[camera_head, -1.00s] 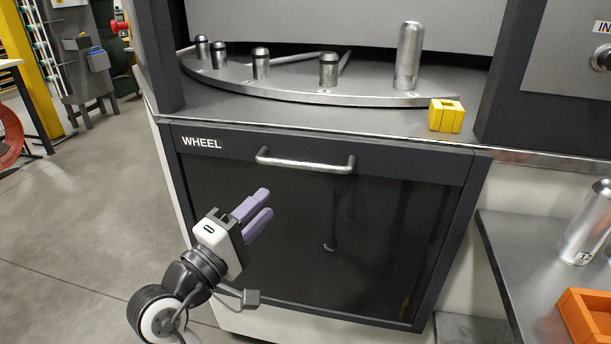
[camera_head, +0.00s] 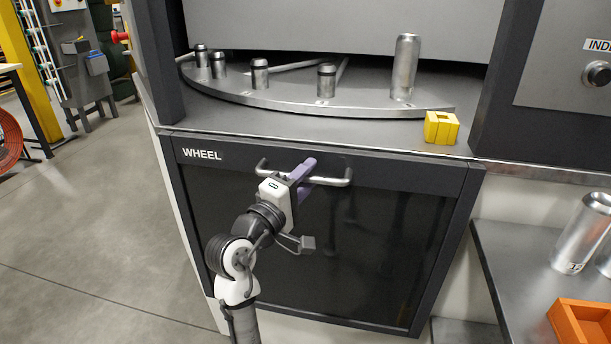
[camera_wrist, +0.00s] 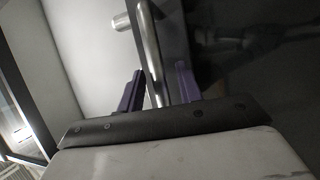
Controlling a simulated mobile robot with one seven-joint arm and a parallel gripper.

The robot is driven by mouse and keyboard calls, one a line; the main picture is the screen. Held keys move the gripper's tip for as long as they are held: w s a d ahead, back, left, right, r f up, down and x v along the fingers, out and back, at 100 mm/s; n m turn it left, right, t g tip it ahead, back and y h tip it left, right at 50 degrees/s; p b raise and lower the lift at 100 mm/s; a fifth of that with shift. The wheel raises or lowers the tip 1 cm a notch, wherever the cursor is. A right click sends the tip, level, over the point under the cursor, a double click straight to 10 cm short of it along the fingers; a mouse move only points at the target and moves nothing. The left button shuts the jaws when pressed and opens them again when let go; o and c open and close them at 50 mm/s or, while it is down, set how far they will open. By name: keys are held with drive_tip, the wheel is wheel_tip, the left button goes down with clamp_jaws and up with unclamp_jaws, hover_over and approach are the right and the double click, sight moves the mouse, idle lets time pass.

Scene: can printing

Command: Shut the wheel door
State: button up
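The wheel door (camera_head: 330,245) is a dark-framed panel with dark glass, marked WHEEL, below the counter. No clear gap shows at its edges, but I cannot tell whether it is fully shut. Its metal bar handle (camera_head: 335,180) runs across the upper part of the door. My gripper (camera_head: 308,172), with purple fingers, is at the middle of the handle. In the wrist view, the handle bar (camera_wrist: 152,50) passes between the two fingers (camera_wrist: 160,88). A small space seems to show on each side of the bar, so the fingers look open around it.
Above the door, a round metal plate (camera_head: 290,105) carries several short posts and a tall can (camera_head: 404,68). A yellow block (camera_head: 441,127) sits on the counter edge. At right, a shelf (camera_head: 505,262) holds metal cans (camera_head: 582,232) and an orange tray (camera_head: 580,312). The floor at left (camera_head: 90,200) is clear.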

clamp_jaws()
idle(0.4)
